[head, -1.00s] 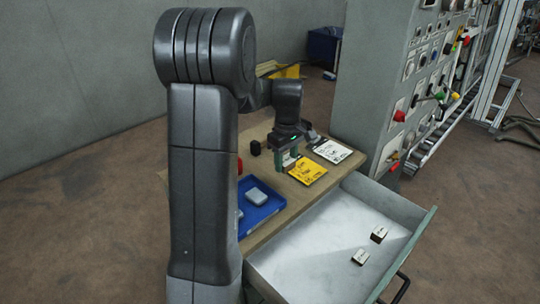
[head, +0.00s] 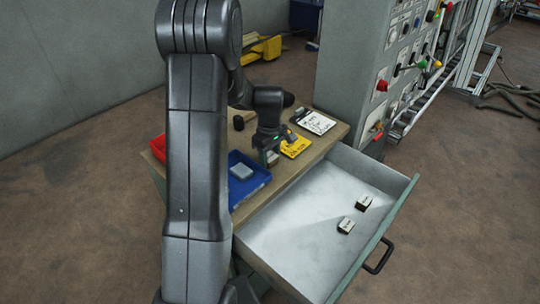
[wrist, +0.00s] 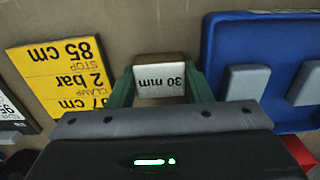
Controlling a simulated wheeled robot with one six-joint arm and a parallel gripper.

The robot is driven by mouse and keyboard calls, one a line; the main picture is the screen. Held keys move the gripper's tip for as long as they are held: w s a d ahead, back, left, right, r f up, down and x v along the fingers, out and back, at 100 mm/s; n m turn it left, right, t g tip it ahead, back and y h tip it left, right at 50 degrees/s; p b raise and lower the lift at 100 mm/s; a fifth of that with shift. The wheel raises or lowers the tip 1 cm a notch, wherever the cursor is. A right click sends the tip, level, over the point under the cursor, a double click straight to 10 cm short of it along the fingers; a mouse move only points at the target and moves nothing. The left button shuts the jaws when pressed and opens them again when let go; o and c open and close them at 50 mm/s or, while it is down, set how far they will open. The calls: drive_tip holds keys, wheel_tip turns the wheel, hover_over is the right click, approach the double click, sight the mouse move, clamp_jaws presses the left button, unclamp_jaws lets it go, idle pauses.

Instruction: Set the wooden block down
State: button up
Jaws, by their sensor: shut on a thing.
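The wooden block (wrist: 159,60) shows in the wrist view with a brown top edge and a white label reading "30 mm". My gripper (wrist: 160,84) has its two green fingers on either side of the block and is shut on it. In the head view my gripper (head: 271,158) is over the wooden table, between the yellow card and the blue tray. The block is mostly hidden there. I cannot tell whether the block touches the tabletop.
A yellow card (head: 296,147) and a white card (head: 314,122) lie on the table (head: 240,214). A blue tray (head: 262,180) holds grey pieces. The open drawer (head: 300,225) holds two small labelled blocks (head: 364,202) (head: 346,225). A control cabinet (head: 350,70) stands behind.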

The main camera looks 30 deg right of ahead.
sight(270, 157)
drive_tip(key=shift+f, duration=0.2)
drive_tip(key=o, duration=0.7)
drive_tip(key=shift+r, duration=0.1)
wheel_tip(270, 157, up, 12)
drive_tip(key=shift+r+b, duration=0.15)
drive_tip(key=shift+b, duration=0.2)
